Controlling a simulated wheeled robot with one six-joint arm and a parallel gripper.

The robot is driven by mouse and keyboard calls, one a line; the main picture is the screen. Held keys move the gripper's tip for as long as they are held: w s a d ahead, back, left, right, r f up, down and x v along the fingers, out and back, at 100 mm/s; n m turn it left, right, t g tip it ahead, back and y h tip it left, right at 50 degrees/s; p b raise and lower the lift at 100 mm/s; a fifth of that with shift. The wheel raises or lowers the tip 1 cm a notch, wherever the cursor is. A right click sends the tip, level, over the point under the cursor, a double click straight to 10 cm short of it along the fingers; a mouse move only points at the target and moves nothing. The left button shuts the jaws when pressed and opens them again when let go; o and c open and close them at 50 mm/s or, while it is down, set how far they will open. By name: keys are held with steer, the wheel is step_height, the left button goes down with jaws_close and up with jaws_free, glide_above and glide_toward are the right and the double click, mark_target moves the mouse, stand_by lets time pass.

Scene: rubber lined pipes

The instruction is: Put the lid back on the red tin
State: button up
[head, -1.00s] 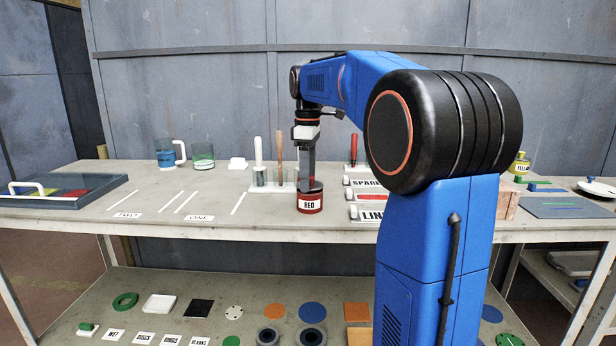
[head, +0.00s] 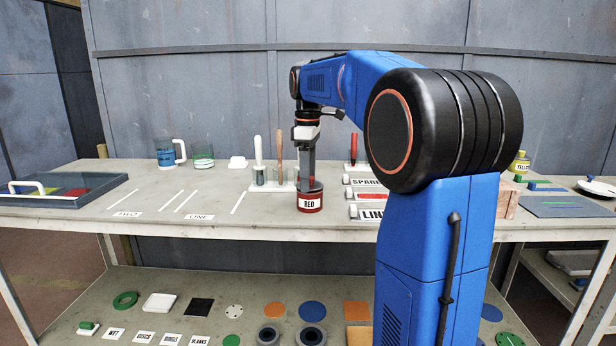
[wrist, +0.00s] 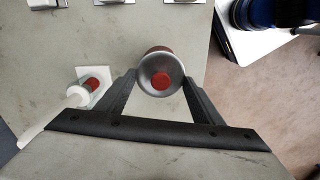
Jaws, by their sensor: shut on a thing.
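The red tin (head: 310,204) stands upright on the bench, with a white label reading RED. My gripper (wrist: 160,82) points straight down and is shut on the lid, one finger on each side. In the head view my gripper (head: 309,180) is right over the tin. A red edge of the tin shows behind the lid in the wrist view.
Labelled SPARE and LINE holders (head: 366,212) are close on the right. The bench front left of the tin is mostly clear.

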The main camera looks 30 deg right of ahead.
steer(key=o, duration=1.5)
steer(key=shift+o, duration=0.2)
steer(key=shift+r, duration=3.5)
jaws_close()
steer(key=shift+f, duration=2.35)
